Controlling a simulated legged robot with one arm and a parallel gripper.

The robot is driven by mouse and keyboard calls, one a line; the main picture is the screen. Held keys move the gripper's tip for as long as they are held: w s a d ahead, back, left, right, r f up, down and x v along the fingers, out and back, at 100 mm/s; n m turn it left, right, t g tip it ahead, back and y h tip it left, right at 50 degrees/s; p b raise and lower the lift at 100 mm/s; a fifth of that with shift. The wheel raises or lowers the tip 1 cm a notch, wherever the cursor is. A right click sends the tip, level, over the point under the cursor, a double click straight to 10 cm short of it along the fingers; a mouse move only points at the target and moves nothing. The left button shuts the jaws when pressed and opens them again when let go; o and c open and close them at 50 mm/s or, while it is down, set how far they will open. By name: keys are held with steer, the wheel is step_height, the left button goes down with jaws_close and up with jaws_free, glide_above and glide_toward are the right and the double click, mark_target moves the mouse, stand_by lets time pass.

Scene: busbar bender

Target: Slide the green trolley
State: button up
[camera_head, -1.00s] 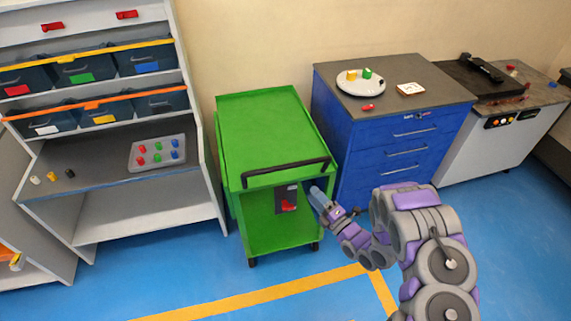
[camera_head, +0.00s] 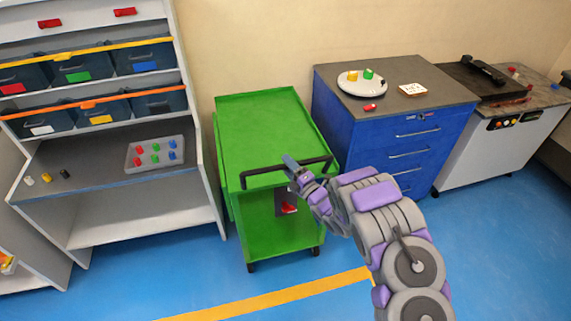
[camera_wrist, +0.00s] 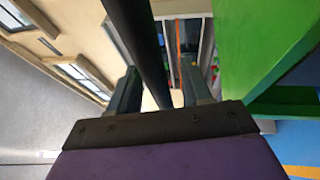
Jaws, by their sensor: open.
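The green trolley (camera_head: 262,125) stands on the floor between the shelf unit and the blue cabinet. Its black handle (camera_head: 262,170) runs along the near top edge. My gripper (camera_head: 290,162) is at the right part of this handle. In the wrist view, my gripper (camera_wrist: 160,88) is open, with one finger on each side of the black handle bar (camera_wrist: 139,45), which passes between them. The trolley's green body (camera_wrist: 265,45) fills the right of that view.
The shelf unit (camera_head: 140,224) with bins stands close on the left. The blue cabinet (camera_head: 352,150) is close on the right, with a white plate (camera_head: 346,88) on top. Blue floor (camera_head: 190,280) with a yellow line (camera_head: 270,296) is clear in front of the trolley.

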steer(key=shift+x, duration=0.85)
jaws_close()
